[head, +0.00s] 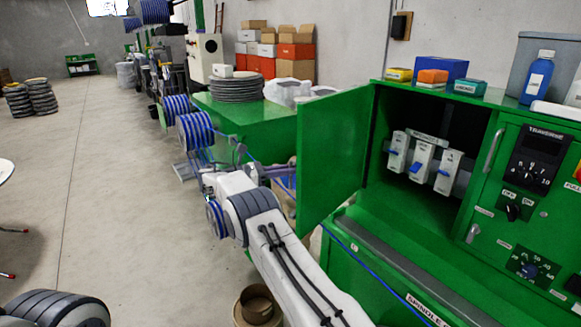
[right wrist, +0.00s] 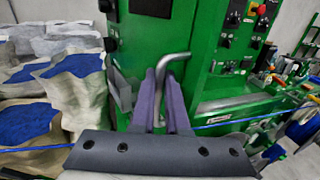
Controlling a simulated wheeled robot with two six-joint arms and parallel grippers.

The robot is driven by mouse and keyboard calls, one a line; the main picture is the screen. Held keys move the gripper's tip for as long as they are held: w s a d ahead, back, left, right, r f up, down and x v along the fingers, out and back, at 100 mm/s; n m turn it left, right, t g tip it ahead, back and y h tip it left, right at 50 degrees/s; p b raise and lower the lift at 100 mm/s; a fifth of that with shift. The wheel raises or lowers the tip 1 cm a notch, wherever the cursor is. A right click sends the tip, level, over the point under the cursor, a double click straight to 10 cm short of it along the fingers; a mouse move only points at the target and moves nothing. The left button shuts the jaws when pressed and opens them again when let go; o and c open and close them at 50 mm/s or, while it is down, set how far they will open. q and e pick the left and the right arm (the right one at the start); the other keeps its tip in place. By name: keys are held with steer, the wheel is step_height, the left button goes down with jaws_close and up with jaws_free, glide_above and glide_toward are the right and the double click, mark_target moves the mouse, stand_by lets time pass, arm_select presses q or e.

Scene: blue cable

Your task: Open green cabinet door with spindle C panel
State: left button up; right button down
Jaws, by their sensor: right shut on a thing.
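The green cabinet door (head: 335,150) stands swung wide open to the left of the cabinet (head: 395,225) in the head view. Inside the cabinet are white switches (head: 421,162) with blue levers. My right gripper (head: 284,171) is at the door's free left edge, partly hidden by it. In the right wrist view its purple fingers are shut on a bent metal handle (right wrist: 176,58). The handle is hidden behind the door in the head view. A label starting "SPINDLE" (head: 428,309) is on the lower front, its end cut off. My left gripper is not in view.
A control panel marked TRAVERSE (head: 540,160) is right of the opening. A blue bottle (head: 538,78) and small boxes (head: 433,77) stand on the cabinet top. A blue cable (head: 372,272) runs across the lower front. Open floor (head: 110,190) lies left.

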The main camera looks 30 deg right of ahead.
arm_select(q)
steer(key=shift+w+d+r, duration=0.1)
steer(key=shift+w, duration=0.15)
arm_select(e)
steer(key=shift+w+d+r, duration=0.1)
steer(key=shift+w+d, duration=0.15)
steer(key=c, duration=0.9)
jaws_free()
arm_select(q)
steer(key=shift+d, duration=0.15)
arm_select(e)
steer(key=shift+a, duration=0.3)
